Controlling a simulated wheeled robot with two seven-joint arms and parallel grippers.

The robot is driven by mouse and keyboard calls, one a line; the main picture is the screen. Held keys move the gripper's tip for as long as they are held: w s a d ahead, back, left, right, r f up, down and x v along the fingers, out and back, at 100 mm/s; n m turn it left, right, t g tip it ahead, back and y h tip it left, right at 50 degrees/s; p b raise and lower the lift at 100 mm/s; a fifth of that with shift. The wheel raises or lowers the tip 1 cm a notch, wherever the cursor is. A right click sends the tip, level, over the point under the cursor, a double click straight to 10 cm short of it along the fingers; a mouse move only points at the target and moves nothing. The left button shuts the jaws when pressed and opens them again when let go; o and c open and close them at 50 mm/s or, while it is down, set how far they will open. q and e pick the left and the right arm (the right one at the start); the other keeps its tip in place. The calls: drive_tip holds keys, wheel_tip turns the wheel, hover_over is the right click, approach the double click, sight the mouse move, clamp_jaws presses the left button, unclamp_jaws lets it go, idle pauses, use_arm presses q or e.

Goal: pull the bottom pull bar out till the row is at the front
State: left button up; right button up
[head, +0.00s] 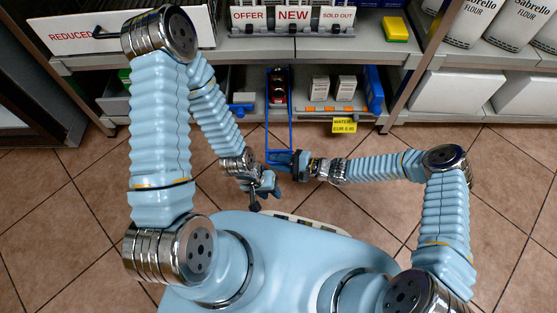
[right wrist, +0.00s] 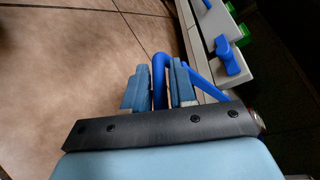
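The blue pull bar (head: 266,125) is a long narrow frame reaching out of the lower shelf over the floor. A red and dark item (head: 278,88) of its row shows between its rails, near the shelf front; those behind are hidden under the upper shelf. My right gripper (head: 288,160) is at the bar's near end. In the right wrist view, its two fingers (right wrist: 160,88) stand close on both sides of the blue bar (right wrist: 160,66) and appear shut on it. My left gripper (head: 265,186) hangs below that end, apart from the bar; its finger gap is unclear.
White cartons (head: 333,88) stand right of the row, above a yellow price tag (head: 344,125). A blue pull bar (head: 373,90) stands farther right and a blue item (head: 243,98) lies left. The upper shelf (head: 265,47) overhangs the row.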

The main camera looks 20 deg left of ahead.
drive_tip(key=p+v, duration=0.1)
drive_tip(key=v, duration=1.2)
drive_tip(key=shift+d, duration=0.4)
drive_tip(key=s+d+r+n+g+h+p, duration=0.25)
drive_tip(key=s+h+p, duration=0.2)
drive_tip(key=s, duration=0.35)
drive_tip(key=s+d+r+n+t+h+p, duration=0.2)
drive_tip(key=s+d+r+h+p, duration=0.2)
drive_tip(key=d+r+h, duration=0.2)
drive_tip(key=d+r, duration=0.2)
drive_tip(key=shift+s+d+t+h+p, duration=0.15)
drive_tip(key=shift+d+t+h+p, duration=0.15)
drive_tip(key=shift+t+h, duration=0.05)
drive_tip(key=shift+n, duration=0.25)
